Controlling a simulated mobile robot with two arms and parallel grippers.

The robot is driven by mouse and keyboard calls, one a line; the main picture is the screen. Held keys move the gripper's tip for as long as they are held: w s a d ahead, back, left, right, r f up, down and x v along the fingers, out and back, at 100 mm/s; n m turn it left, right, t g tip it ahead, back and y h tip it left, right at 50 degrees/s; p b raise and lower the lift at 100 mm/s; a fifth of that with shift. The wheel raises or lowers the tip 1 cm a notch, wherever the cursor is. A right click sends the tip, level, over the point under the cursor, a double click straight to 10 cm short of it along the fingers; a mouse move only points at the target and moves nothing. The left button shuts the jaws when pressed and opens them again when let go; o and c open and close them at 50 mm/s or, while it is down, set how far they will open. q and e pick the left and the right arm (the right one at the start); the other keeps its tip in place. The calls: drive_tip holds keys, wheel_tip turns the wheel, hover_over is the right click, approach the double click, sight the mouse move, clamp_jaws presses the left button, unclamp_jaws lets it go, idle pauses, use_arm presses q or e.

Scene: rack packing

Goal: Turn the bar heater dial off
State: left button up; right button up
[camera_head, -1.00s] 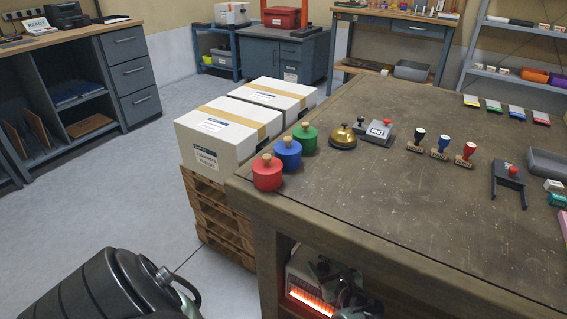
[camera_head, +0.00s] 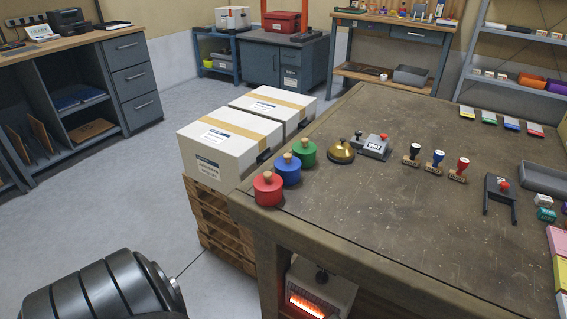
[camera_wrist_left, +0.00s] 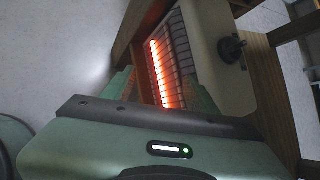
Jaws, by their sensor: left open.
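The bar heater (camera_head: 343,290) is a cream box under the workbench in the head view, its bars (camera_head: 308,304) glowing orange behind a grille. Its dark dial (camera_head: 322,275) is on the top part of the heater. In the left wrist view the heater (camera_wrist_left: 207,35) is tilted, with glowing bars (camera_wrist_left: 160,72) and the black dial (camera_wrist_left: 232,49) on the cream panel to the right. My left gripper (camera_wrist_left: 160,90) is open and empty, its green fingers either side of the grille in the picture, with the dial outside them. My right gripper is not in view.
The workbench (camera_head: 400,200) overhangs the heater, and wooden legs or rails (camera_wrist_left: 264,75) stand close beside it. White boxes on pallets (camera_head: 210,215) stand left of the bench. Red, blue and green knobbed weights (camera_head: 268,190) sit near the bench edge. The floor at left is clear.

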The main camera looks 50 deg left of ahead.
use_arm(q)
drive_tip(key=s+d+f+n+g+h+p, duration=0.2)
drive_tip(key=s+f+n+h+p, duration=0.3)
drive_tip(key=s+f, duration=0.5)
drive_tip(key=shift+s+d+n+g+p, duration=0.4)
drive_tip(key=shift+s+p, duration=0.95)
drive_tip(key=shift+s, duration=1)
